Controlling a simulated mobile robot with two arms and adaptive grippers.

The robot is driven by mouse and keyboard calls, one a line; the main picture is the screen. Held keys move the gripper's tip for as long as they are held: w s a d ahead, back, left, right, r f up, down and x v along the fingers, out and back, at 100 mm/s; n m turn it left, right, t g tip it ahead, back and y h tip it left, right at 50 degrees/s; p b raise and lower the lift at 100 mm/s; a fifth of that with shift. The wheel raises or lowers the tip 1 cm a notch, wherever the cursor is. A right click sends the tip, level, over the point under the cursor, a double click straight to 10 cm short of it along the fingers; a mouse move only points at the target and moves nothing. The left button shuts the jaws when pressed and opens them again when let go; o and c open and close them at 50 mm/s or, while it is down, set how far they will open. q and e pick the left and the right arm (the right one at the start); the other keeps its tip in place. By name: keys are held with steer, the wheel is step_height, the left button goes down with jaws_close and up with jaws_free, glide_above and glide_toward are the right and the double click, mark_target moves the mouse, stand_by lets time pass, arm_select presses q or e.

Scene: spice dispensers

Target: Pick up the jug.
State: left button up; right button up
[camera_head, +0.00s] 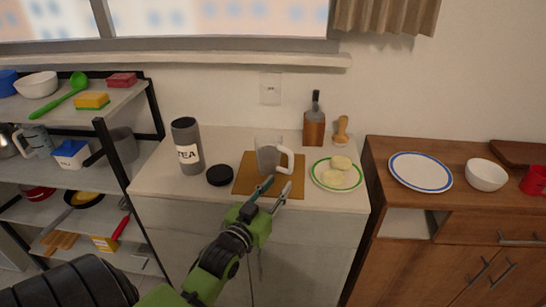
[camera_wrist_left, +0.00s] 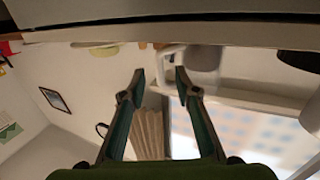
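The jug (camera_head: 266,158) stands upright on a brown mat on the counter in the head view. It looks pale above and grey below, with a white handle on its right side. My left gripper (camera_head: 277,188) is in front of the jug and slightly below its handle in the picture. Its two fingers are apart with nothing between them. In the left wrist view, which appears upside down, the jug (camera_wrist_left: 203,60) is beyond the open left gripper (camera_wrist_left: 161,73), with its handle near the fingertips. I cannot tell if a finger touches it. My right gripper is not in view.
The mat (camera_head: 244,185) also lies under the gripper. Left of it are a black lid (camera_head: 220,176) and a tea canister (camera_head: 186,146).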

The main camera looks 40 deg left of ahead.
mark_target(290, 171)
arm_select(q)
steer(key=w, duration=0.5)
steer(key=w+a+p, duration=0.1)
steer(key=w, duration=0.2)
steer(key=shift+w+a+f, duration=0.1)
steer(key=shift+w+f, duration=0.1)
steer(key=shift+w, duration=0.15)
steer(key=shift+s, duration=0.1)
steer(key=shift+c, duration=0.3)
jaws_close()
steer(key=shift+r, duration=0.15)
